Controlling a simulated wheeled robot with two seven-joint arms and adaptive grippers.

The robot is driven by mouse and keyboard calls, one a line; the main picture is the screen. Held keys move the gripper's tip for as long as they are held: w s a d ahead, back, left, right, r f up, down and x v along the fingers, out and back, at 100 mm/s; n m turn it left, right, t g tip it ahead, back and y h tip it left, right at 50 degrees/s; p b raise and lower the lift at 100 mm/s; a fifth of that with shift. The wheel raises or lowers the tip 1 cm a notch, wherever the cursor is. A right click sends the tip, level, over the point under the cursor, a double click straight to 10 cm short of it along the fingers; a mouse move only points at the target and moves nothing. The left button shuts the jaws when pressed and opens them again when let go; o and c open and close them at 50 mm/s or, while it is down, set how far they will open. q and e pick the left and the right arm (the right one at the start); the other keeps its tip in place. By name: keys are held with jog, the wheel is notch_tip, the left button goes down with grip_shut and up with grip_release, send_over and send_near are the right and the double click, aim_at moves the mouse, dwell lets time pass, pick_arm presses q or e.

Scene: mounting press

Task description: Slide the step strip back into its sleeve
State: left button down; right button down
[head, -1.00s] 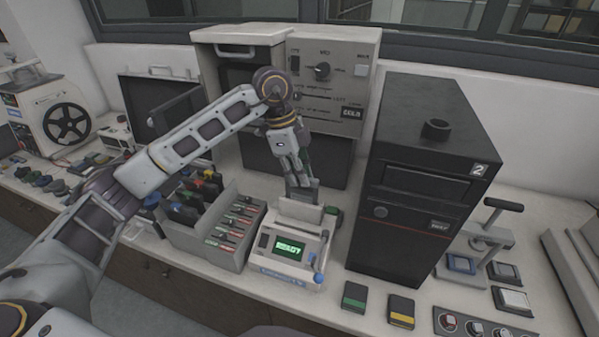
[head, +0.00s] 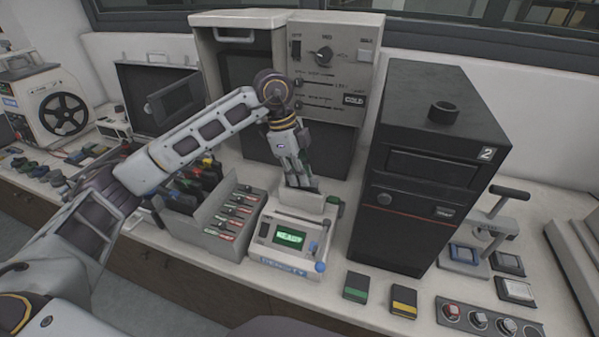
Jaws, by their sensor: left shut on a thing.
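My left gripper (head: 297,182) points down just behind the small white reader (head: 288,258) with the green screen. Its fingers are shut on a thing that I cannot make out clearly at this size. A grey upright plate (head: 302,203) stands right at the fingertips, at the back of the reader. A small green piece (head: 334,201) shows beside it on the right. I cannot clearly pick out the step strip or its sleeve. My right gripper is not in view.
A grey rack (head: 212,228) with coloured cards stands left of the reader. A tall black unit (head: 425,165) marked 2 stands to the right, and the beige press cabinet (head: 330,65) behind. Green-striped (head: 357,287) and yellow-striped (head: 403,301) boxes lie at the front edge.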

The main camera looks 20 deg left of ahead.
pick_arm(q)
jog(key=shift+s+a+f+b, duration=0.1)
jog(key=shift+f+b, duration=0.1)
jog(key=shift+f, duration=0.2)
jog(key=shift+a+f+b, duration=0.1)
jog(key=shift+f+b, duration=0.05)
jog(key=shift+f, duration=0.25)
jog(key=c, duration=1.4)
grip_release()
jog(key=shift+a, duration=0.15)
jog(key=shift+o, duration=0.2)
jog(key=shift+s+a, duration=0.1)
jog(key=shift+a, duration=0.4)
jog(key=v, duration=0.7)
jog(key=shift+a+r, duration=0.3)
jog(key=shift+a, duration=0.2)
jog(key=shift+d, duration=0.25)
